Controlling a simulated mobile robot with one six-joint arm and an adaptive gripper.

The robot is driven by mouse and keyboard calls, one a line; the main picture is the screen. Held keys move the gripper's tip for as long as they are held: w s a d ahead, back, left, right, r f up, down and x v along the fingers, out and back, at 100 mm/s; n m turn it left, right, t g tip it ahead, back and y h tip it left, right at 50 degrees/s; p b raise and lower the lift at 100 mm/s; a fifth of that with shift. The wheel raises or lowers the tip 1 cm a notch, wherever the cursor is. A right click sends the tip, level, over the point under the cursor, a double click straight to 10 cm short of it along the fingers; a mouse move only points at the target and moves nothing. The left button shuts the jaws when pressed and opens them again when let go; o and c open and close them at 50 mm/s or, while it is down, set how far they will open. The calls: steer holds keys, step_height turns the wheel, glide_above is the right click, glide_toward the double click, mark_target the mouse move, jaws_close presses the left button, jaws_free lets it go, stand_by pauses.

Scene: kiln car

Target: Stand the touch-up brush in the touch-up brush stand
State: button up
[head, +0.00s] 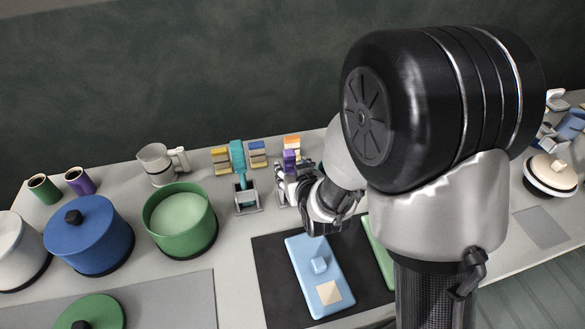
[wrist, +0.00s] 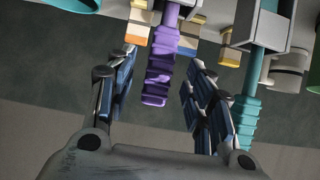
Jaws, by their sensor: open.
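A purple-handled tool, which looks like the touch-up brush (head: 290,157), stands upright at the back of the table. In the wrist view its ribbed purple handle (wrist: 160,82) is between my open fingers, with a gap on each side. Its lower end meets a small grey stand (wrist: 188,7), cut off by the picture's top edge. My gripper (wrist: 160,85) is open; in the head view (head: 300,185) it is partly hidden by my arm. A teal-handled tool (head: 238,160) stands in a similar grey stand (head: 247,203) to the left. I cannot tell which stand is the touch-up brush's own.
Yellow (head: 221,158), blue (head: 257,150) and orange (head: 292,141) blocks stand behind. A dark mat (head: 268,285) with a light blue slab (head: 310,268) lies in front.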

steer(key=shift+p+v, duration=0.35)
steer(key=shift+v, duration=2)
steer(key=shift+r, duration=0.15)
step_height(320, 180, up, 10)
steer(key=s+d+r+m+g+h, duration=0.1)
steer(key=s+d, duration=0.3)
steer(key=s, duration=0.4)
steer(key=s+d+m+g+h, duration=0.1)
steer(key=s+d+g, duration=0.2)
steer(key=s, duration=0.6)
steer(key=s+d+r+m+g+h, duration=0.1)
steer(key=s+d+g, duration=0.2)
steer(key=s+d, duration=0.4)
steer(key=shift+s+d+r, duration=0.25)
steer(key=shift+s+r, duration=0.05)
steer(key=shift+s, duration=0.65)
